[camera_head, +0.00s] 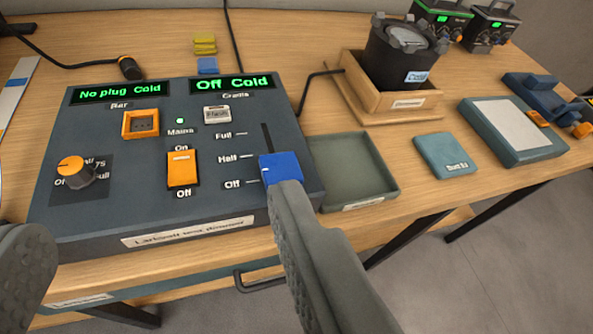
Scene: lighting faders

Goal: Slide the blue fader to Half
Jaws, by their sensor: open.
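The blue fader (280,167) is a square knob in a dark vertical slot (267,138) on the right side of the grey dimmer panel (110,218). Marks beside the slot read Full at the top, Half (228,158) in the middle and Off (232,184) at the bottom. The knob sits low in the slot, between Half and Off. My gripper (158,217) is open, with its fingers wide apart. The right fingertip overlaps the knob's lower edge; I cannot tell if it touches. The left finger is at the lower left, off the panel's front corner.
The panel also has an orange rocker switch (183,168), an orange knob (72,171), an orange socket (141,124) and a display reading "Off Cold" (232,83). A green tray (350,168) stands right of the panel. A black lamp (400,55) stands in a wooden box behind it.

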